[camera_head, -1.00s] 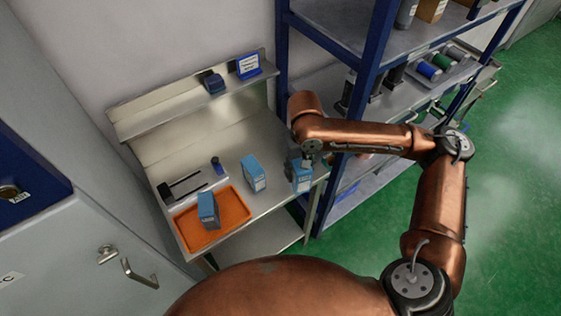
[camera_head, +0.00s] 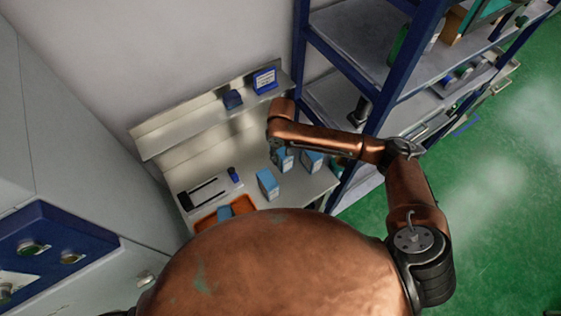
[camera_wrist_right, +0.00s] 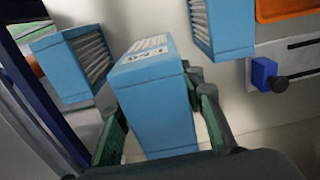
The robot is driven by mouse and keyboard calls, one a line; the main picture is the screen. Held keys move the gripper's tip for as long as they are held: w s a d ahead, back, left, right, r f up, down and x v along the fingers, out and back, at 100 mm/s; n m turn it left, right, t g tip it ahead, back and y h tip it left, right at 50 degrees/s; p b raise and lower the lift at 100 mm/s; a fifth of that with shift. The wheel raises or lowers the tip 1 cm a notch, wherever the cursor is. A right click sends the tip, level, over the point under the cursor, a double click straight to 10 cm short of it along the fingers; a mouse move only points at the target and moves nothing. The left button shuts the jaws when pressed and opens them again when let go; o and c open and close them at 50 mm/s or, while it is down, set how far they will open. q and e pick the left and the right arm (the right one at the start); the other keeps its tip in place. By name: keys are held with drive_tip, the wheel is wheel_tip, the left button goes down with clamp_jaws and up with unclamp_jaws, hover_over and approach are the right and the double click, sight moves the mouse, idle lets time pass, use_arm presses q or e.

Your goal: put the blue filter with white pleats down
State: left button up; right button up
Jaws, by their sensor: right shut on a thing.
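In the head view the held filter (camera_head: 283,159) shows below my right wrist, over the metal bench (camera_head: 246,196). I cannot tell whether its bottom touches the bench. A second blue filter with white pleats (camera_head: 312,160) stands to its right, a third (camera_head: 268,184) nearer in front. Both also show in the wrist view, at the left (camera_wrist_right: 68,62) and the upper right (camera_wrist_right: 222,28). My left gripper is out of view.
An orange tray (camera_head: 246,199) with another blue filter (camera_head: 224,213) is partly hidden by my body. A raised ledge (camera_head: 190,126) runs along the wall. A blue-framed shelf (camera_head: 346,62) stands close on the right.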

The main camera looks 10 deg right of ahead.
wheel_tip(320, 180, down, 3)
drive_tip(key=shift+s+d+r, duration=0.1)
drive_tip(key=shift+s, duration=0.05)
drive_tip(key=shift+f, duration=0.45)
wheel_tip(320, 180, down, 4)
drive_tip(key=shift+r+p, duration=0.1)
drive_tip(key=shift+p, duration=0.25)
drive_tip(key=o, duration=1.1)
drive_tip(key=shift+f, duration=0.2)
drive_tip(key=shift+o, duration=0.7)
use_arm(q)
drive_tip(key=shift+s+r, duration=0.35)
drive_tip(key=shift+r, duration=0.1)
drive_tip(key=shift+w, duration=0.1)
